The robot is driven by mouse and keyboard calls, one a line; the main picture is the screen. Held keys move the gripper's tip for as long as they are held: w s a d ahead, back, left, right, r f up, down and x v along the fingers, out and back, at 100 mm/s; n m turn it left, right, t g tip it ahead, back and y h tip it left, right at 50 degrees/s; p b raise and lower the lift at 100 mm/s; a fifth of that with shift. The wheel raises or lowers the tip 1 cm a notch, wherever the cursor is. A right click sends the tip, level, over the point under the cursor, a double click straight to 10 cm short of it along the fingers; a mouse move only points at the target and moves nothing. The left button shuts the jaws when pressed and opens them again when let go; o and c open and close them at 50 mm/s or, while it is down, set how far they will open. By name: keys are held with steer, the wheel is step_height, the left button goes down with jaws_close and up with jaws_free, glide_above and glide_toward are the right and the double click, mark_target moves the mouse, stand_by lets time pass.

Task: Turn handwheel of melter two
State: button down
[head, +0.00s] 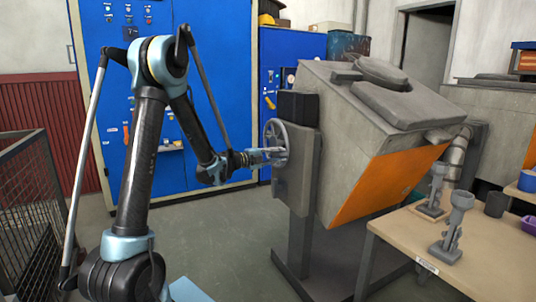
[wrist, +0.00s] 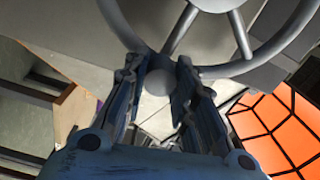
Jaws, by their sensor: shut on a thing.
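The grey spoked handwheel (head: 276,136) is on the left side of a grey melter (head: 350,125) with an orange face. No number on the melter is legible. My gripper (head: 274,153) reaches the wheel from the left, at its lower part. In the wrist view, the wheel (wrist: 232,67) crosses the top, and my gripper (wrist: 160,65) is shut on its rim, with one finger on each side. A rounded grey part shows between the fingers. The exact contact is partly hidden by the fingers.
A wooden table (head: 490,250) with grey castings (head: 452,230) stands at the right front. A wire mesh cage (head: 28,215) is at the left. Blue cabinets (head: 215,60) line the back. The floor (head: 230,235) left of the melter is clear.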

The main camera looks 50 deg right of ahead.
steer(key=shift+s+f, duration=0.1)
steer(key=shift+s, duration=0.05)
stand_by(0.3)
steer(key=c, duration=1.3)
jaws_free()
steer(key=shift+w+a, duration=0.25)
steer(key=shift+a, duration=0.1)
steer(key=v, duration=1.1)
steer(key=shift+a, duration=0.15)
